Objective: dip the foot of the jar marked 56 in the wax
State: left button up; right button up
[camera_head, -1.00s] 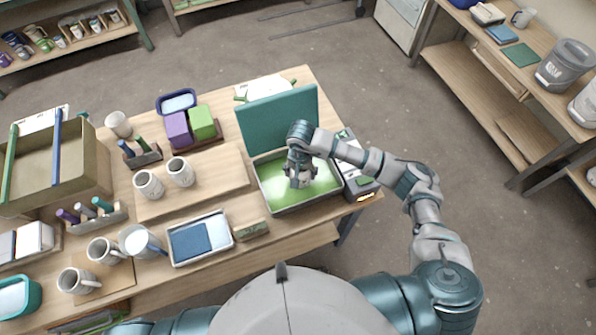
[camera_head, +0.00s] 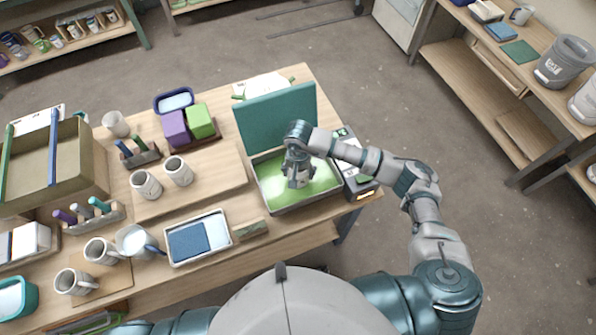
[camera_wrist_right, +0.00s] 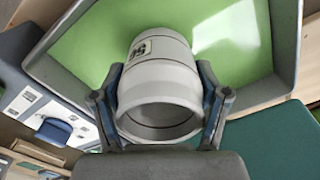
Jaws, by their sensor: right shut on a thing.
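My right gripper (camera_head: 298,178) is over the pan of green wax (camera_head: 268,199) in the head view. In the right wrist view, the gripper (camera_wrist_right: 160,108) is shut on a pale grey jar (camera_wrist_right: 165,72), with a finger on each side. The jar's open mouth faces the wrist camera and its other end points at the green wax. A small dark-on-white mark shows on its side; it looks like 56 but is tilted and hard to read. I cannot tell whether the foot touches the wax. My left gripper is not in view.
A teal raised lid (camera_head: 278,117) stands behind the pan, and a control box (camera_head: 352,170) is at its right. Left of the pan are a board with two mugs (camera_head: 179,171), a tray with blue pads (camera_head: 199,239) and a green-brown block (camera_head: 251,230).

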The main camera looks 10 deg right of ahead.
jog(key=shift+a, duration=0.4)
jog(key=shift+d+r+p, duration=0.15)
jog(key=shift+r+p, duration=0.1)
jog(key=shift+r, duration=0.3)
jog(key=shift+d+r+p, duration=0.15)
jog(key=shift+r+p, duration=0.05)
jog(key=shift+r, duration=0.3)
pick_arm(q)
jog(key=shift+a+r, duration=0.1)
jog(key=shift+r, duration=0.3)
pick_arm(e)
jog(key=shift+a+r, duration=0.1)
jog(key=shift+a, duration=0.1)
jog(key=shift+r, duration=0.1)
dwell(0.4)
